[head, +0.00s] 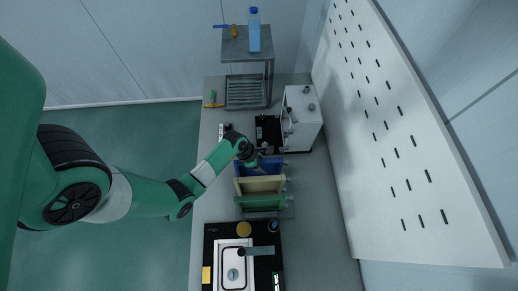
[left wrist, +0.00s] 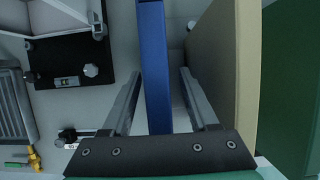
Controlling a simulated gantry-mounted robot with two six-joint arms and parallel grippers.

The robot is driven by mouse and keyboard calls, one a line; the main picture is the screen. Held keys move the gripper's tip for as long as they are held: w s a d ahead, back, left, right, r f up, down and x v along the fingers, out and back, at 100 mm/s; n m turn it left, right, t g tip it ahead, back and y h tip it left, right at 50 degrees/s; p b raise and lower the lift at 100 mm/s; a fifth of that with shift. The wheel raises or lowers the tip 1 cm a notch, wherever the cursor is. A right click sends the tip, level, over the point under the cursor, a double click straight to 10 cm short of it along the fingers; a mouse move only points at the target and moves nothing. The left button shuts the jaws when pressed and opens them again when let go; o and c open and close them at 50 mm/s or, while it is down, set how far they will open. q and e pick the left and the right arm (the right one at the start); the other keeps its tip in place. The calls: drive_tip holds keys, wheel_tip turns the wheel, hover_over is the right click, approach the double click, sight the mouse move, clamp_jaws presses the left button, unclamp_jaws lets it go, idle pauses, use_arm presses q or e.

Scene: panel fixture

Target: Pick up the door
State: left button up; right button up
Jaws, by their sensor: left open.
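Three upright panels stand in a row on the grey bench in the head view: a blue one (head: 273,167), a beige one (head: 259,185) and a green one (head: 262,202). I cannot tell from the frames which is the door. My left gripper (head: 260,161) is over the blue panel. In the left wrist view the left gripper (left wrist: 160,74) is open, with one finger on each side of the blue panel (left wrist: 154,60). Gaps show between fingers and panel. The beige panel (left wrist: 225,65) is close beside the right-hand finger. The green panel (left wrist: 290,80) is beyond it.
A white box fixture (head: 304,116) with a black base (head: 268,133) stands behind the panels. A metal stand (head: 247,66) holds a blue bottle (head: 254,32). A black board with a tray (head: 218,232) lies in front. A slotted white wall panel (head: 390,120) rises on the right.

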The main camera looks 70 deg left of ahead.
use_arm(q)
clamp_jaws()
idle(1.3)
